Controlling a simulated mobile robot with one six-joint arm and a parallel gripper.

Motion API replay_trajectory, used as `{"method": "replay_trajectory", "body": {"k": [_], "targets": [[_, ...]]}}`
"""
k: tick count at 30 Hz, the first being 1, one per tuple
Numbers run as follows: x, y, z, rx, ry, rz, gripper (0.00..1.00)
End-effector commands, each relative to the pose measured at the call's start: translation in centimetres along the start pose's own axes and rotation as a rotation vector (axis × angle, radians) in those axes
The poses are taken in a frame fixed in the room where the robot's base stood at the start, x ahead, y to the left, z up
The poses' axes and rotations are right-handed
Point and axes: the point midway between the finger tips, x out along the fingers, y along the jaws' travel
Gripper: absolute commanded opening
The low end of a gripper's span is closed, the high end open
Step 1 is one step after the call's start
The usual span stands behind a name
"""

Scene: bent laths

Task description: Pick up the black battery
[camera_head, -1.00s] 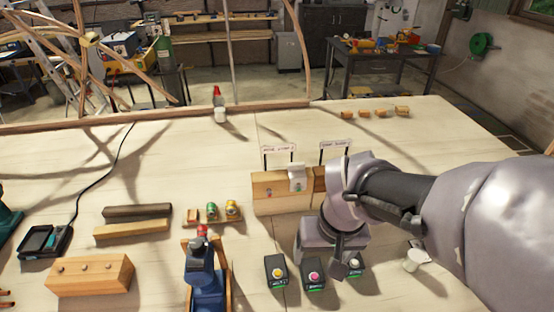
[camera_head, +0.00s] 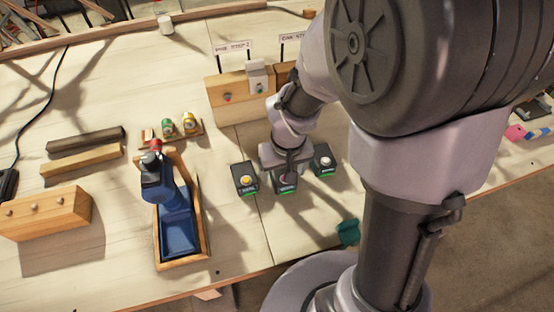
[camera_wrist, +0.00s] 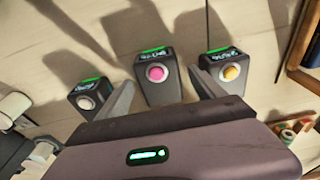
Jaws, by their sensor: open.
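Three black blocks with green ends and coloured round tops stand in a row, and I cannot tell which is the black battery. In the head view, the yellow-topped block (camera_head: 246,180) is left and the white-topped block (camera_head: 323,163) is right. The middle block (camera_head: 285,187) is partly hidden under my gripper (camera_head: 286,168). In the wrist view, the pink-topped middle block (camera_wrist: 158,80) shows between the open fingers of my gripper (camera_wrist: 163,88). The yellow-topped block (camera_wrist: 228,68) and white-topped block (camera_wrist: 88,98) lie outside the fingers. I cannot tell whether the fingers touch anything.
A blue tool (camera_head: 172,205) stands in a wooden tray (camera_head: 203,232) to the left. A wooden block with signs (camera_head: 228,100) stands behind the row. A teal piece (camera_head: 347,232) lies near the front table edge. Bare tabletop lies in front of the row.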

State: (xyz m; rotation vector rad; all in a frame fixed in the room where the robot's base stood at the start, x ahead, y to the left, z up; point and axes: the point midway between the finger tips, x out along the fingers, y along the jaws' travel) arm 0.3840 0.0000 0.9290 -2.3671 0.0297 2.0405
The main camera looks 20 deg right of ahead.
Motion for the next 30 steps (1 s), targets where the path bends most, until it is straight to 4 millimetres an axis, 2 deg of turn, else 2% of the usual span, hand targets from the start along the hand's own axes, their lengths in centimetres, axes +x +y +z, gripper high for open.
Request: {"method": "replay_trajectory", "body": {"k": [1,6,18,26,30], "targets": [[0.6,0.0,0.0,-0.001,0.0,0.0,0.78],[0.3,0.0,-0.1,0.0,0.002,0.0,0.76],[0.2,0.0,-0.1,0.0,0.001,0.0,0.0],[0.1,0.0,-0.1,0.0,0.002,0.0,0.0],[-1.0,0.0,-0.3,0.001,0.003,0.0,0.0]]}}
